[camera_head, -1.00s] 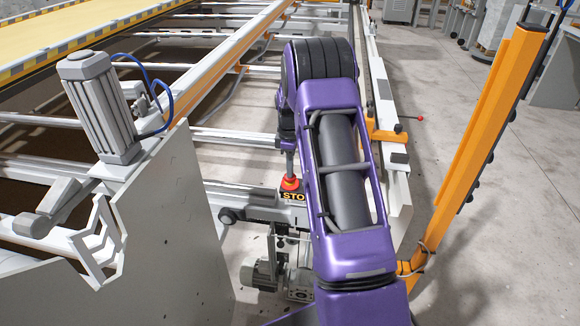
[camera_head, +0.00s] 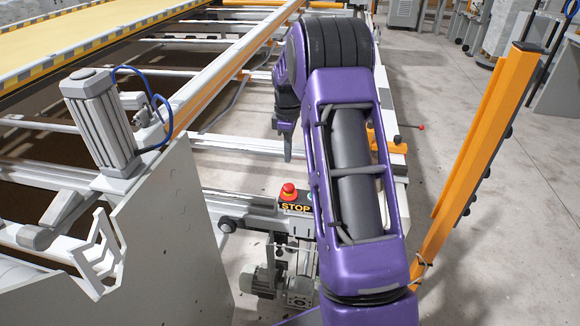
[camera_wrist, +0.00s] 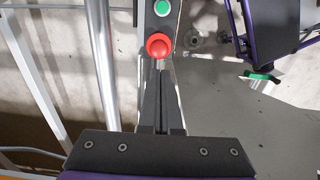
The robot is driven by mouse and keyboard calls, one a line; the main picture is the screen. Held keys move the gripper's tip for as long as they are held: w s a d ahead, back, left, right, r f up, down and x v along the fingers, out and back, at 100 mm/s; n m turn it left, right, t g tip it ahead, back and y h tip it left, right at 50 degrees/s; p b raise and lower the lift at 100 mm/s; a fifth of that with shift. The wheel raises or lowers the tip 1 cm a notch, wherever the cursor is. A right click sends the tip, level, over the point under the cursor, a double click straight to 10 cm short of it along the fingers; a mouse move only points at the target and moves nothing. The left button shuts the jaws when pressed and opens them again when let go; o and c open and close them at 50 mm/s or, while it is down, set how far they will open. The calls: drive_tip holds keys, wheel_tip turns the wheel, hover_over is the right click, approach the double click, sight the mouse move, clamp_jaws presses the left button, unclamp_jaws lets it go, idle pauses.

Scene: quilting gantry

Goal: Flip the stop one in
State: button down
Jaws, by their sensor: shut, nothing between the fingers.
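The stop is a red mushroom button (camera_head: 289,192) above a black plate with yellow "STOP" lettering (camera_head: 296,207), on a grey rail of the machine. In the wrist view the red button (camera_wrist: 158,45) shows just beyond my fingertips. My gripper (camera_head: 288,157) points down above the button, with a visible gap between them. In the wrist view my gripper (camera_wrist: 162,74) has its two dark fingers together and empty. Whether the button is pressed in cannot be told.
A green button (camera_wrist: 162,7) sits beside the red one on the same box. A grey motor (camera_head: 100,115) on a pale panel stands to the left. An orange post (camera_head: 470,165) stands to the right. Bare floor lies beyond the rail at right.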

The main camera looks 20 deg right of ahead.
drive_tip(key=shift+r, duration=1.85)
